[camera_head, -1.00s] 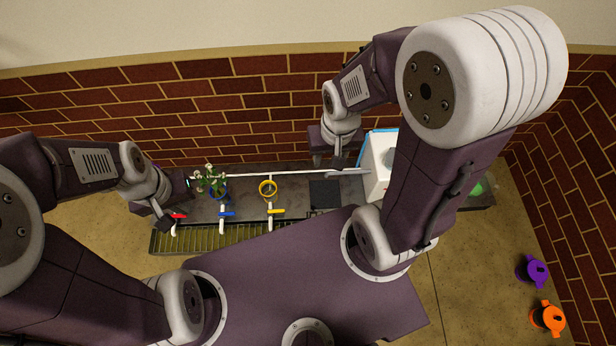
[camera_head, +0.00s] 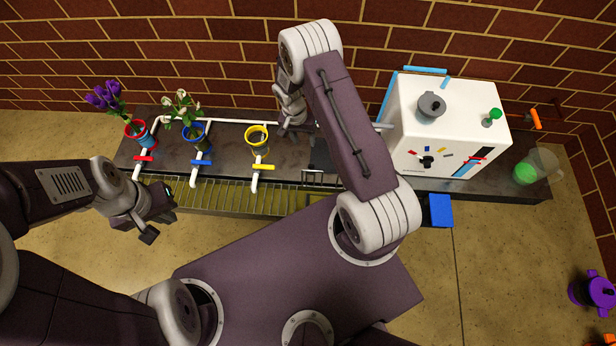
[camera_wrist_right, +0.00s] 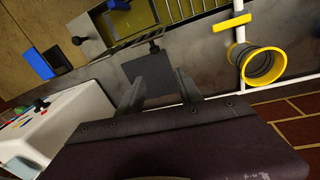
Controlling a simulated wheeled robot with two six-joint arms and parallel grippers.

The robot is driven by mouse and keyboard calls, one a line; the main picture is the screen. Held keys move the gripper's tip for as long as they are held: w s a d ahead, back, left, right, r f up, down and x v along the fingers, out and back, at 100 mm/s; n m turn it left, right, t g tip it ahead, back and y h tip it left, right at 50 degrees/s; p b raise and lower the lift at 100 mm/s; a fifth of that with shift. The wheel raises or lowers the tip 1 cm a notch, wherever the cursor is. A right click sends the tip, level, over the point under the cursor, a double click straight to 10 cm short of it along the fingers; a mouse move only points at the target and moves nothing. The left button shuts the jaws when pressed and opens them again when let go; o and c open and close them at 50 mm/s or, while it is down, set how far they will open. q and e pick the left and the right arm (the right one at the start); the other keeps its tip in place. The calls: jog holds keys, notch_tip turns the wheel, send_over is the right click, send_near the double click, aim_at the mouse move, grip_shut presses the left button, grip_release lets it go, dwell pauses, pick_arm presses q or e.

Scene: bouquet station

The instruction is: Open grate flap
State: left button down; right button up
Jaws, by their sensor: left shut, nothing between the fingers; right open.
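A dark square plate (camera_wrist_right: 150,66), which looks like the grate flap, lies by the counter's front edge, with a small dark knob (camera_wrist_right: 155,47) at its edge. In the head view the plate (camera_head: 320,158) is partly hidden by my right arm. Past the knob, the wrist view shows a box-like recess (camera_wrist_right: 122,20) with a yellowish inside beside the slatted grate (camera_wrist_right: 185,8). My right gripper (camera_wrist_right: 160,77) is open over the plate, its fingers apart and empty; contact cannot be told. My left gripper (camera_head: 153,222) is shut and empty in front of the grate (camera_head: 235,199).
A yellow ring holder (camera_head: 257,137) and yellow-handled pipe stand left of the plate. Flower pots (camera_head: 195,135) stand farther left. A white machine (camera_head: 445,125) stands to the right, with a blue box (camera_head: 440,210) at its front.

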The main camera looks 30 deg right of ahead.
pick_arm(q)
notch_tip(320, 180, down, 3)
jog(key=shift+f+b, duration=0.2)
jog(key=shift+b, duration=0.45)
pick_arm(e)
jog(key=f, duration=0.1)
jog(key=s+f, duration=0.1)
jog(key=f, duration=0.3)
jog(key=shift+s+d, duration=0.15)
jog(key=shift+s, duration=0.15)
jog(key=f+b, duration=0.2)
jog(key=f, duration=0.1)
jog(key=f+b, duration=0.2)
jog(key=f, duration=0.1)
jog(key=s+d+f+b, duration=0.1)
jog(key=f+b, duration=0.1)
jog(key=f, duration=0.1)
pick_arm(q)
notch_tip(320, 180, down, 6)
jog(key=shift+r, duration=0.1)
pick_arm(e)
jog(key=shift+r, duration=0.1)
grip_shut()
jog(key=shift+w, duration=0.1)
